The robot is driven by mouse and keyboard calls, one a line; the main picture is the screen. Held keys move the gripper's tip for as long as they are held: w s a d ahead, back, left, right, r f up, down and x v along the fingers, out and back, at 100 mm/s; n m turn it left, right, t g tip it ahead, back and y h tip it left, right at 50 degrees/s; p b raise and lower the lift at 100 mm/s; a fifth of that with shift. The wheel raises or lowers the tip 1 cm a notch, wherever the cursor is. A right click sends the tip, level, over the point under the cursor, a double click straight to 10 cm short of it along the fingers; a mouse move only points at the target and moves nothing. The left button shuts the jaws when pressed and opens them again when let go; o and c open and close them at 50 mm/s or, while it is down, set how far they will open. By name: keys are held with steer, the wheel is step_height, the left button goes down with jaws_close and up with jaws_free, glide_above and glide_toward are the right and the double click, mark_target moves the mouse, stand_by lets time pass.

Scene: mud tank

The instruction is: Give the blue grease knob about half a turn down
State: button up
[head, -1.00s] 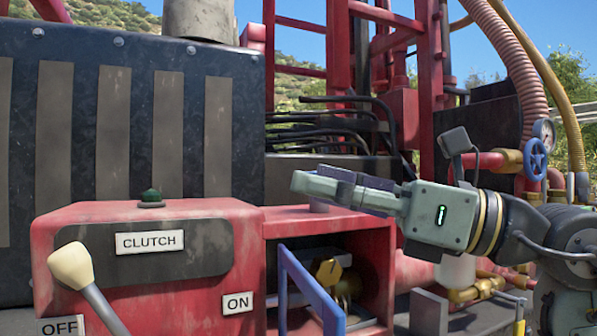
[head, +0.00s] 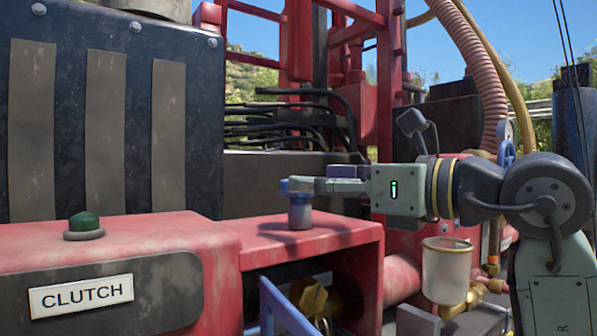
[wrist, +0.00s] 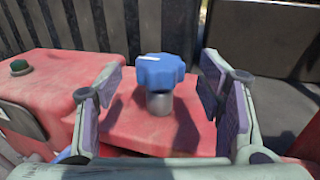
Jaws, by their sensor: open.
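The blue grease knob (wrist: 161,71) is a lobed knob on a short grey stem (wrist: 160,103), upright on a red housing. My gripper (wrist: 162,76) is open, with one finger on each side of the knob in the wrist view. Gaps show between the knob and both fingers, so nothing is gripped. In the head view my gripper (head: 318,187) is level at the knob's height. Its fingers hide most of the knob there, with a blue edge and the stem (head: 300,213) showing.
A red box with a CLUTCH label (head: 81,296) and green button (head: 84,223) is at left. A blue bar (head: 285,305) crosses the open compartment below the knob. A clear cup (head: 447,270) stands below my arm. A dark panel (head: 110,110) rises behind.

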mark_target(295, 198)
steer(key=shift+p+x, duration=0.5)
steer(key=shift+x, duration=1.75)
steer(key=shift+c, duration=0.2)
steer(key=c, duration=1.1)
